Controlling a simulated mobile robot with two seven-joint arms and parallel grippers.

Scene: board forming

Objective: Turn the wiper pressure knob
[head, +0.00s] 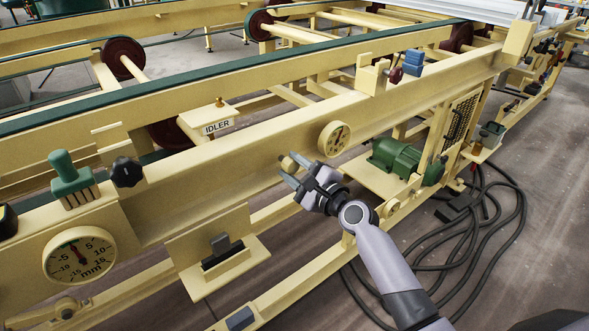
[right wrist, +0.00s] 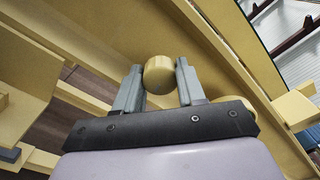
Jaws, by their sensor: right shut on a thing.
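A small round yellow knob (head: 289,162) sticks out from the side of the long yellow beam, left of and below a small round gauge (head: 335,139). My right gripper (head: 287,170) reaches it from the front and is shut on it. In the right wrist view the knob (right wrist: 159,74) sits between the two grey fingertips (right wrist: 158,82), near their ends. No label shows on the knob, and its turn angle cannot be told. My left gripper is not in view.
A large mm dial (head: 79,256), a black knob (head: 127,172) and a green part (head: 70,178) are at the left. A yellow bracket (head: 218,250) juts out below the beam. A green motor (head: 394,157) stands at the right, with black cables (head: 485,240) on the floor.

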